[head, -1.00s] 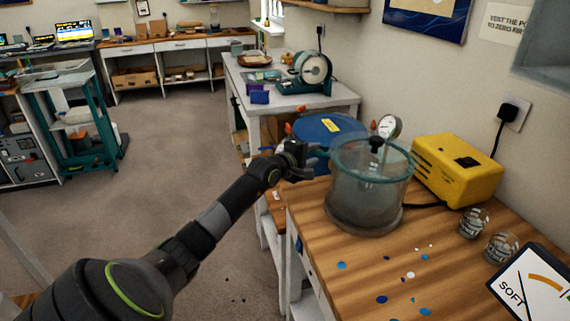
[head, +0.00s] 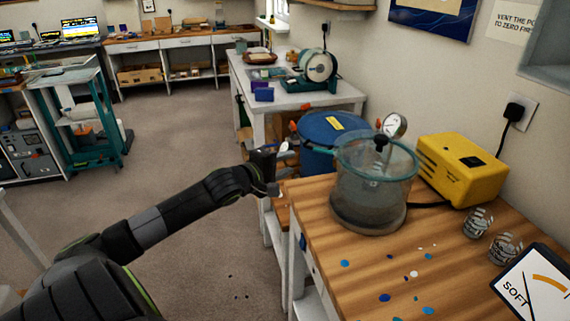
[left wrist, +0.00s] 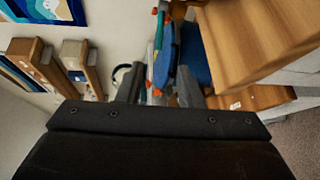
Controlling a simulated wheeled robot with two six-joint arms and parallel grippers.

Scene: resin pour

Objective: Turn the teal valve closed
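A clear vacuum chamber (head: 368,190) with a teal rim stands on the wooden bench. A small teal part (head: 318,149) sticks out from its left side toward my gripper; I cannot tell how far the valve is turned. My left gripper (head: 277,164) is left of the chamber, apart from it, over the bench's left edge. In the left wrist view its two fingers (left wrist: 160,88) stand apart with nothing clearly held between them. A teal piece (left wrist: 164,55) shows beyond them, with orange bits near it. My right gripper is not in view.
A blue drum (head: 325,130) stands behind the chamber. A round gauge (head: 394,125) rises at the chamber's back and a yellow pump (head: 460,168) stands to its right. Glass cups (head: 478,222) and a dial sign (head: 535,285) are at the right. Coloured spots dot the bench (head: 350,295).

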